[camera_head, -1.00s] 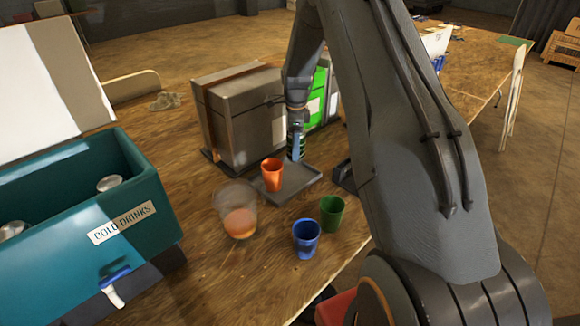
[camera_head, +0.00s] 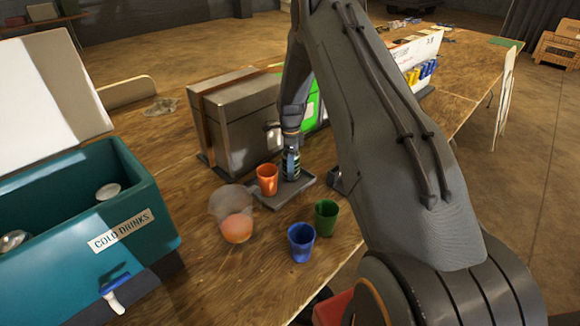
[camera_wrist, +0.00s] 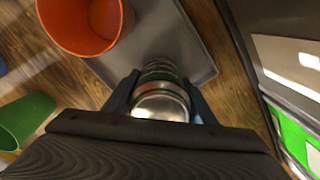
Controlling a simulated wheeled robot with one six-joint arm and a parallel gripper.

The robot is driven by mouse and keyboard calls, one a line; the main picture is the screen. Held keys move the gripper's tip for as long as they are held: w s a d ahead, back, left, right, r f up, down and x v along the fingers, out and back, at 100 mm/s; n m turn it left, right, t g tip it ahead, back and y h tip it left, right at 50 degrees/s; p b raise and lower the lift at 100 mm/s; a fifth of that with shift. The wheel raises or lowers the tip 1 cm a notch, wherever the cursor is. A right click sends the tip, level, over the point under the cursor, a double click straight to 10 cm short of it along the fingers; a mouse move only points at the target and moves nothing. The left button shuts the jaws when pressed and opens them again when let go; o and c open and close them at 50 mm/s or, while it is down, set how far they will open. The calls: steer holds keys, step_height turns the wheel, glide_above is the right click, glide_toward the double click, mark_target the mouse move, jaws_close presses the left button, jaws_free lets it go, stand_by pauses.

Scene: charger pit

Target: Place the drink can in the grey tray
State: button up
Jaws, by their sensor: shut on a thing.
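The drink can (camera_head: 291,170) is dark with pale green bands and stands upright between the fingers of my gripper (camera_head: 290,160). In the wrist view the can (camera_wrist: 160,101) shows its silver top, and my gripper (camera_wrist: 161,105) is shut on it from both sides. The grey tray (camera_head: 271,200) lies on the wooden table, and the can is over its right part. The wrist view also shows the tray (camera_wrist: 190,55) below the can. I cannot tell whether the can's base touches the tray. An orange cup (camera_head: 267,179) stands in the tray's left part, beside the can.
A teal cooler (camera_head: 120,235) with cans is at left.

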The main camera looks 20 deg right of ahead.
steer(key=o, duration=1.4)
steer(key=shift+c, duration=0.2)
step_height(320, 180, up, 12)
steer(key=b, duration=0.3)
steer(key=shift+b, duration=0.4)
steer(key=s+a+r+n, duration=0.1)
steer(key=s+a+n, duration=0.3)
steer(key=s+n, duration=0.3)
steer(key=s+a+r+n, duration=0.2)
steer(key=s+a+n, duration=0.3)
steer(key=s, duration=0.9)
steer(key=s+a+r+n+t, duration=0.1)
steer(key=s+a+n, duration=0.4)
steer(key=s+n, duration=0.5)
steer(key=shift+s+r+n, duration=0.3)
steer(key=shift+s+r, duration=0.05)
steer(key=shift+r, duration=0.4)
steer(key=shift+a, duration=0.1)
